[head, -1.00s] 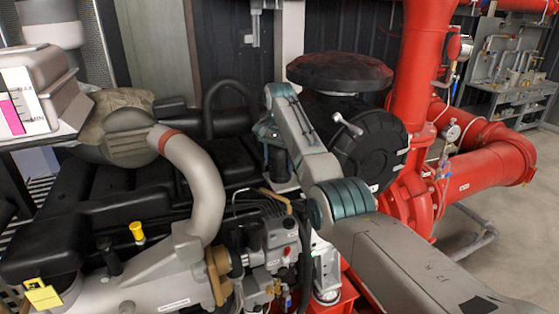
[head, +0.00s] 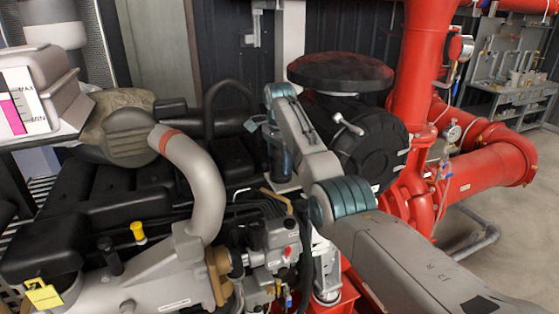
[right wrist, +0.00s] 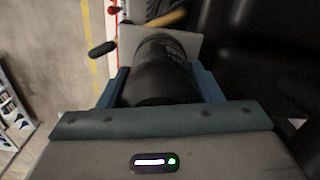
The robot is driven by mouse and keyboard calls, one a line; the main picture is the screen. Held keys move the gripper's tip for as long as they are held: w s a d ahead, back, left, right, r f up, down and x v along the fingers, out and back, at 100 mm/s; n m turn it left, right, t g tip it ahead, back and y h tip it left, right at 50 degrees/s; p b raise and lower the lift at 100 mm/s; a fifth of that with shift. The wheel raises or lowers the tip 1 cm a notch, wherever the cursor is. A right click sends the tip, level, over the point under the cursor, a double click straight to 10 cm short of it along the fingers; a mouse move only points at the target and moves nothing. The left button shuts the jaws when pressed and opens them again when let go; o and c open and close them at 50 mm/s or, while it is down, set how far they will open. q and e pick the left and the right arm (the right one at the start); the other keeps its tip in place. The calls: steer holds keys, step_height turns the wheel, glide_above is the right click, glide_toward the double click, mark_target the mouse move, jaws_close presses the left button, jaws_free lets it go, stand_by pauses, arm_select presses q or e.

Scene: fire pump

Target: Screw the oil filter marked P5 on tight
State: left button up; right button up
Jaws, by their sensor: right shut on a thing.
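The oil filter is a black cylinder (right wrist: 160,75) between the two blue fingers of my right gripper (right wrist: 159,82) in the right wrist view. The fingers are shut on its sides. A pale flat plate (right wrist: 192,44) lies at the filter's far end; whether the filter is seated against it I cannot tell. No P5 mark is readable. My left gripper is not in view.
A large black round housing (head: 372,143) stands close to the right of my wrist. A grey curved pipe (head: 197,178) with a red band is to the left. Red pipes (head: 420,80) stand at the right. A valve block (head: 283,240) lies in front.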

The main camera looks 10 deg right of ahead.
steer(key=shift+r, duration=0.1)
steer(key=shift+w+m, duration=0.1)
steer(key=shift+m, duration=1.6)
steer(key=m, duration=0.3)
steer(key=shift+w, duration=0.1)
steer(key=o, duration=1.5)
steer(key=shift+o, duration=0.3)
steer(key=shift+r, duration=3.7)
